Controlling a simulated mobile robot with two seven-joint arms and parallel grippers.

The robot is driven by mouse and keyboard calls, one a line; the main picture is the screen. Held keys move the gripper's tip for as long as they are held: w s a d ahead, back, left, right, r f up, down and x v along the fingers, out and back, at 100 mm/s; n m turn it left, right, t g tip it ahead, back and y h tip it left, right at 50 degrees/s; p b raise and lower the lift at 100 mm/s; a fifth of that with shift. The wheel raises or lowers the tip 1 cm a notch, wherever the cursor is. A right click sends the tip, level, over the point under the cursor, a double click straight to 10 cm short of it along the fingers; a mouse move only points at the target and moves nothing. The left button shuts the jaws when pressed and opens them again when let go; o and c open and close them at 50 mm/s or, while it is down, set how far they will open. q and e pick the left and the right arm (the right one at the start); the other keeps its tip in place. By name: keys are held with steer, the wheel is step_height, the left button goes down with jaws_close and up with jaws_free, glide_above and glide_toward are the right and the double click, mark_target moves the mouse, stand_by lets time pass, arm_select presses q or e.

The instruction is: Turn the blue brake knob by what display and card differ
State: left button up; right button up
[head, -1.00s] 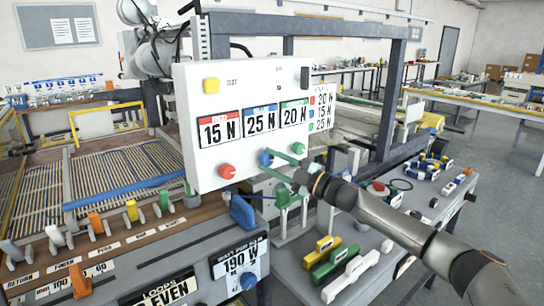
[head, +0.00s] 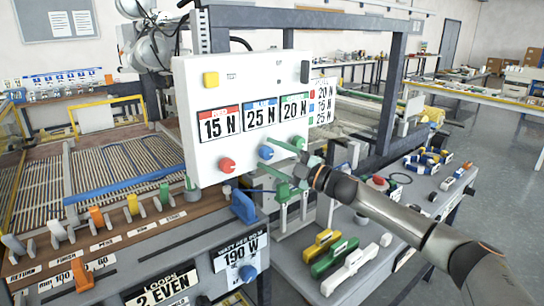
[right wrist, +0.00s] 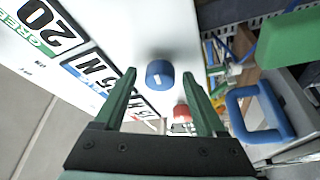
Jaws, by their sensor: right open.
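A white panel (head: 213,150) shows a red 15 N, a blue 25 N (head: 260,114) and a green 20 N display. The card (head: 321,103) at its right edge reads red 20 N, blue 15 N, green 25 N. The blue knob (head: 266,153) sits below the blue display. It also shows in the right wrist view (right wrist: 160,74), with a white mark on its face. My right gripper (head: 271,154) is open, its green fingers on either side of the blue knob near the tips; contact is not visible. My left gripper is not in view.
A red knob (head: 227,165) is left of the blue one, and a green knob (head: 299,142) is close on the right. A blue handle (head: 243,207) stands below the panel. Coloured blocks lie on the grey bench at right.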

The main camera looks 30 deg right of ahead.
steer(key=b+v, duration=0.4)
steer(key=v, duration=0.8)
steer(key=shift+s, duration=0.2)
stand_by(0.3)
steer(key=shift+d, duration=0.15)
stand_by(0.6)
steer(key=shift+s, duration=0.1)
